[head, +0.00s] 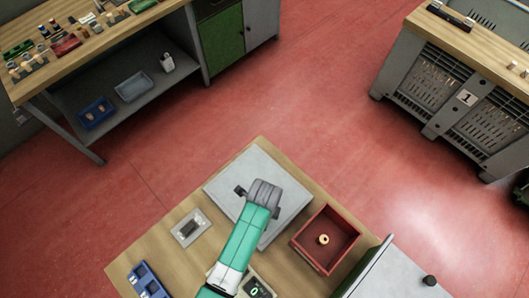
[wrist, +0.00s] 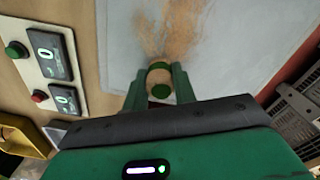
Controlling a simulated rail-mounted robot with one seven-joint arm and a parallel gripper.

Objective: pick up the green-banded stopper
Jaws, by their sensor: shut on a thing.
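I cannot tell how far the stopper is above the sheet. In the head view my gripper (head: 265,192) is over the grey sheet (head: 240,168), and the stopper is hidden there.
A red open box (head: 304,253) holds a light round piece (head: 323,240), right of the sheet. A small grey plate (head: 190,228) and a blue tray (head: 140,272) are on the left. A panel with displays (wrist: 50,57) stands beside the sheet. Red floor surrounds the table.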

